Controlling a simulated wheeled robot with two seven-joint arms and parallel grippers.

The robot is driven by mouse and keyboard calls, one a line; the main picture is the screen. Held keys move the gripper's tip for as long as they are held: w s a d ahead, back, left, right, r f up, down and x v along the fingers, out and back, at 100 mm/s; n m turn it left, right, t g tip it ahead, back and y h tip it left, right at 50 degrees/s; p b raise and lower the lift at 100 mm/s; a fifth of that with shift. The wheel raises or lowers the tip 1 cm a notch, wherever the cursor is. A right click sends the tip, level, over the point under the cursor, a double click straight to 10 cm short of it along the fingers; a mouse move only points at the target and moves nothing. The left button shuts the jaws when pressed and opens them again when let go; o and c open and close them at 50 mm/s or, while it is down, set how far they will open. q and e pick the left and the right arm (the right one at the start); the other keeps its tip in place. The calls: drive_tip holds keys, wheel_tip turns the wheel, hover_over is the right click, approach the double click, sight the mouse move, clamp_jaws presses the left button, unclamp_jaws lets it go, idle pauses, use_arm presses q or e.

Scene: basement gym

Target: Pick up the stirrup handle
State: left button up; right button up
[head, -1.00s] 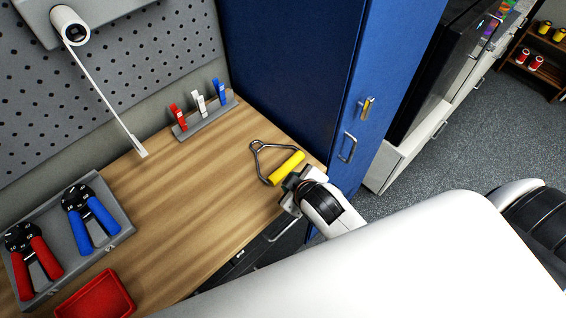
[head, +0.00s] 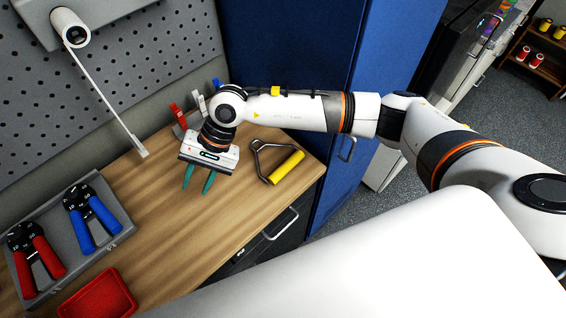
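The stirrup handle has a yellow grip (head: 287,168) and a dark metal loop. It lies on the wooden bench (head: 165,235) near the right end, by the front edge. My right gripper (head: 197,183) hangs over the bench to the left of the handle. Its two green fingers point down and stand apart, with nothing between them. The gripper is apart from the handle. My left gripper is not in view.
A grey tray (head: 125,232) with red-handled and blue-handled grip trainers lies at left, beside a red tray (head: 100,296). A rack with red, white and blue clips stands behind my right gripper, partly hidden. A blue cabinet (head: 285,55) bounds the bench's right end.

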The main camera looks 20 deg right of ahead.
sight(260, 163)
drive_tip(key=w+d+f+n+t+h, duration=0.15)
drive_tip(key=w+d+h, duration=0.25)
drive_tip(key=d, duration=0.4)
drive_tip(key=w+d+n+t+h, duration=0.1)
drive_tip(key=w+d+n+h, duration=0.2)
drive_tip(key=d, duration=0.4)
drive_tip(key=shift+m+g+h, duration=0.25)
drive_tip(key=shift+m+h, duration=0.1)
drive_tip(key=shift+h, duration=0.15)
drive_tip(key=f+b, duration=0.1)
drive_tip(key=f, duration=0.2)
drive_tip(key=f+b, duration=0.2)
drive_tip(key=f, duration=0.2)
drive_tip(key=d+f+b, duration=0.1)
drive_tip(key=f+b, duration=0.1)
drive_tip(key=f, duration=0.2)
clamp_jaws()
